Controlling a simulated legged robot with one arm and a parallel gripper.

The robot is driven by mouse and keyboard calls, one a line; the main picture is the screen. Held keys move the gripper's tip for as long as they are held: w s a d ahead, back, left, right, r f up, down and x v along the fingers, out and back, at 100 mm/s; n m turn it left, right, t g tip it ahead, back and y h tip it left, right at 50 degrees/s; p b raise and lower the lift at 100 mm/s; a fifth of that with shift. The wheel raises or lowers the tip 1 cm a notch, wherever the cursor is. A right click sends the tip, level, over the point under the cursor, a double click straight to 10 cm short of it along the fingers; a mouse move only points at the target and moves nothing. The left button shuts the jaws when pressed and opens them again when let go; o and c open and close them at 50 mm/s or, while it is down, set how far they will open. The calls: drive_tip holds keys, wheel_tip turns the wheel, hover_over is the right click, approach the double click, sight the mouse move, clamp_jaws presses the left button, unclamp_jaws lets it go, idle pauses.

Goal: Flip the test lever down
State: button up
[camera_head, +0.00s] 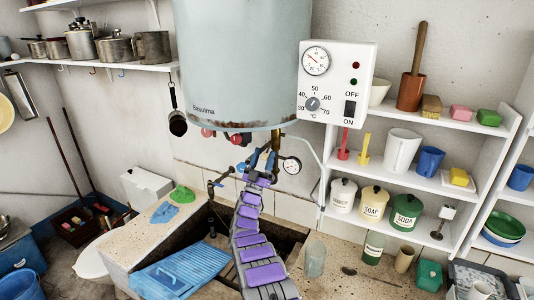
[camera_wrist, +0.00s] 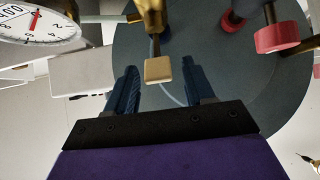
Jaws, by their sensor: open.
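A brass fitting (camera_head: 276,142) hangs under the grey boiler (camera_head: 240,60), which is labelled Basuima. In the wrist view, a brass stem carries a small tan lever tab (camera_wrist: 158,71), which looks like the test lever. My gripper (camera_wrist: 160,88) is open, with one dark blue finger on each side of the tab, and I see no clear contact. In the head view my gripper (camera_head: 257,165) is just under the boiler beside the fitting, and the lever itself is too small or hidden there.
A pressure gauge (camera_head: 291,165) sits close beside my gripper; it also shows in the wrist view (camera_wrist: 40,24). Red knobs (camera_head: 208,132) are under the boiler, one large in the wrist view (camera_wrist: 277,37). A control box (camera_head: 336,82) and laden shelves (camera_head: 440,120) stand to the right.

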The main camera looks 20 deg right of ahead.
drive_tip(key=b+v, duration=0.1)
drive_tip(key=v, duration=1.3)
drive_tip(key=shift+f, duration=0.3)
